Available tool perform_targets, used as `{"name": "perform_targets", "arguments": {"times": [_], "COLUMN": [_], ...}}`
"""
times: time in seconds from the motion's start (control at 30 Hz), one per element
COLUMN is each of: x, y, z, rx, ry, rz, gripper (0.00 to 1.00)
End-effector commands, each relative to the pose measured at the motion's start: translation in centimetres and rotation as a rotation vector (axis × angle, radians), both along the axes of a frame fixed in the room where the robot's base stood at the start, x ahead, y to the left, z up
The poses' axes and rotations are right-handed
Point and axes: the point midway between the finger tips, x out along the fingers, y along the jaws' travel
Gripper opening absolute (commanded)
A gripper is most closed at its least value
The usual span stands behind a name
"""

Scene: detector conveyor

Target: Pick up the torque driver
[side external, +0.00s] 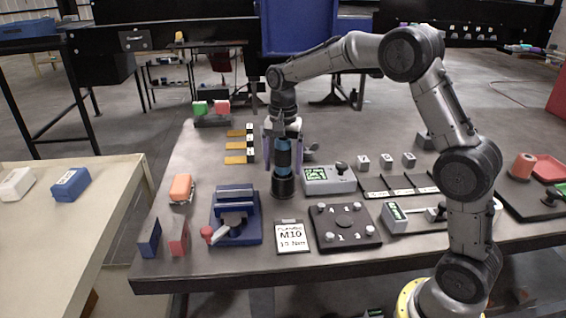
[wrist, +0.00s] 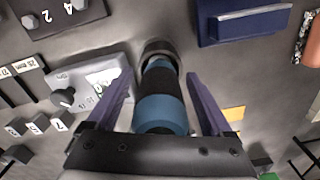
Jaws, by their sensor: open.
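The torque driver (side external: 283,158) is a blue and black cylinder standing upright on the table, its lower end at a dark round base (side external: 284,188). In the wrist view the driver (wrist: 160,108) runs up the middle of the picture, with its dark collar at the far end. My gripper (side external: 282,150) points down over it, with purple fingers on both sides. In the wrist view my gripper (wrist: 155,82) is open, with the driver between the fingers and visible gaps beside it. Contact is not visible.
A grey box with a green screen (side external: 328,179) stands close to the driver's right. A blue vise-like fixture (side external: 235,215) is at front left. An M10 card (side external: 292,236) and a dark knob plate (side external: 345,226) lie in front. Yellow strips (side external: 238,146) lie behind left.

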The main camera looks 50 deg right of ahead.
Motion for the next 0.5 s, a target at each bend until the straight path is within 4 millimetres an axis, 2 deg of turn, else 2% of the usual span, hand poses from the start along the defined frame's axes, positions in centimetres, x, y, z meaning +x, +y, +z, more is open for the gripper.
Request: {"name": "perform_targets", "arguments": {"times": [0.23, 0.5], "x": [0.0, 0.0], "y": [0.01, 0.01], "z": [-0.13, -0.11], "rx": [0.0, 0.0], "ry": [0.0, 0.0], "rz": [0.0, 0.0], "gripper": [0.83, 0.35]}}
